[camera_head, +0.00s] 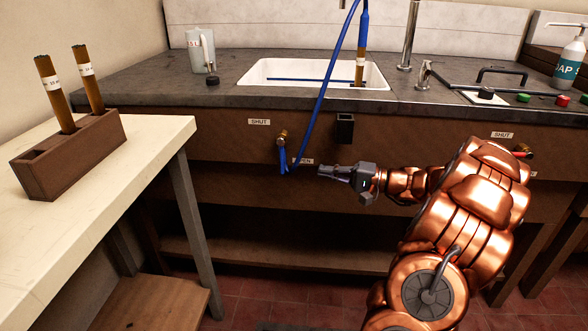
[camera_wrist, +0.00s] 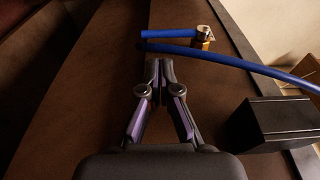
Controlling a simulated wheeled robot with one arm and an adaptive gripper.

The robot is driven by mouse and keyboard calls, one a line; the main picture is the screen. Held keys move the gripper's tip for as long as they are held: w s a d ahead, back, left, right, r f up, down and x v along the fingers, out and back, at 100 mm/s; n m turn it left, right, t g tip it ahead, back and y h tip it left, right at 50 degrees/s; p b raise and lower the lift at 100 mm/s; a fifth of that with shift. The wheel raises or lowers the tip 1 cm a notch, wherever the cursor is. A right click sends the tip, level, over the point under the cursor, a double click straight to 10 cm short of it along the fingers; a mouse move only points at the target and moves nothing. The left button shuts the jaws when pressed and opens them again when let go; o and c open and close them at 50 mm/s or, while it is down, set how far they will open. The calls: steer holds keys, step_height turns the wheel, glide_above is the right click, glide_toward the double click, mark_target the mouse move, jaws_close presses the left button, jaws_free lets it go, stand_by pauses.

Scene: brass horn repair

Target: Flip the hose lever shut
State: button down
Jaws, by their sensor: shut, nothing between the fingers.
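The brass hose valve (camera_head: 282,138) is on the brown cabinet front below the sink. Its blue lever (camera_head: 283,160) hangs downward, beside the OPEN label (camera_head: 303,161); the SHUT label (camera_head: 259,122) is above and left of the valve. In the wrist view the lever (camera_wrist: 168,33) reaches left from the brass valve (camera_wrist: 203,36). The blue hose (camera_head: 318,95) runs close to the lever and up past the sink. My gripper (camera_head: 322,171) is shut and empty, low and right of the lever, apart from it. It also shows in the wrist view (camera_wrist: 159,66).
A black box-like holder (camera_head: 345,128) is fixed to the cabinet front above my gripper; it is near on the right in the wrist view (camera_wrist: 270,125). The sink (camera_head: 256,73) is above. A pale table (camera_head: 150,150) with a brown rack (camera_head: 68,155) stands at left.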

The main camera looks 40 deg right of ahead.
mark_target(282, 158)
steer(key=b+x, duration=0.2)
steer(key=x, duration=0.7)
steer(key=shift+w+a, duration=0.1)
